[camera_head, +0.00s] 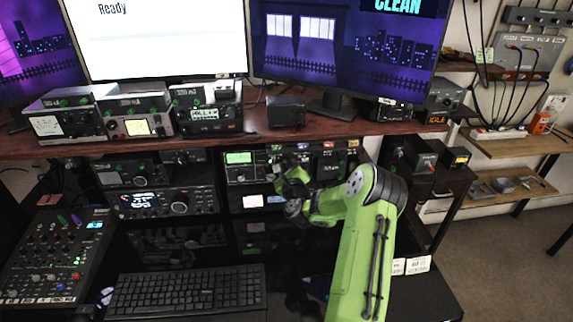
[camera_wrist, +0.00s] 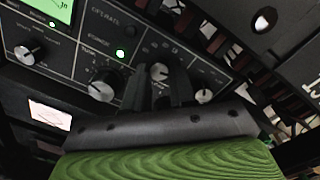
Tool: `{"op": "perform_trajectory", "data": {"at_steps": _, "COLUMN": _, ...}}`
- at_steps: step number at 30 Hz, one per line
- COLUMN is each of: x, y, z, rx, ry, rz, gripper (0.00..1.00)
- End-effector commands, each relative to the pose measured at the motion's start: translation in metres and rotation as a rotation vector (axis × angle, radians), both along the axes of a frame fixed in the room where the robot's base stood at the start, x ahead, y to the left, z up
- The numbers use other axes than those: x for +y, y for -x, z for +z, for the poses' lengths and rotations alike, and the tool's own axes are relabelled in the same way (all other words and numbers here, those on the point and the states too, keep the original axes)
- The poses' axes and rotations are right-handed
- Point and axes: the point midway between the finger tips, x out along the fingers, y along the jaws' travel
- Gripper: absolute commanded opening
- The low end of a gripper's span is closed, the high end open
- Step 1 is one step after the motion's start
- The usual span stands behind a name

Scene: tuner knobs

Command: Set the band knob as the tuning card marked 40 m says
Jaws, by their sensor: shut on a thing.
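The tuner is a black panel (camera_wrist: 72,62) with a green screen (camera_wrist: 48,8) and several round knobs with pale faces; in the head view its green screen (camera_head: 239,158) shows below the shelf. My gripper (camera_wrist: 161,82) is shut on one tuner knob (camera_wrist: 158,71), with a dark finger on each side. I cannot read this knob's label or pointer clearly, so I cannot tell whether it is the band knob. In the head view my gripper (camera_head: 292,186) is at the tuner's front, covering part of it. White cards (camera_head: 411,266) lie at lower right; their print is unreadable.
Another knob (camera_wrist: 102,88) is close to the left of my fingers, and one (camera_wrist: 204,95) is close to the right. A knob (camera_wrist: 28,50) sits farther left. A lit green lamp (camera_wrist: 120,54) is above. The wooden shelf (camera_head: 255,137) overhangs the tuner; a keyboard (camera_head: 185,290) lies in front.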

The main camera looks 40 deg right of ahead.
Motion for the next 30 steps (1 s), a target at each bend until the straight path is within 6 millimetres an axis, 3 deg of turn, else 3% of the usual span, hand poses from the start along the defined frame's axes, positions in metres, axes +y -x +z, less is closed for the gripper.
{"op": "perform_trajectory", "data": {"at_steps": 14, "x": 0.0007, "y": -0.0002, "z": 0.0004, "rx": 0.052, "ry": 0.075, "rz": 0.002, "gripper": 0.0}}
{"op": "perform_trajectory", "data": {"at_steps": 30, "x": 0.001, "y": -0.0005, "z": 0.0011, "rx": 0.316, "ry": 0.462, "rz": 0.002, "gripper": 0.0}}
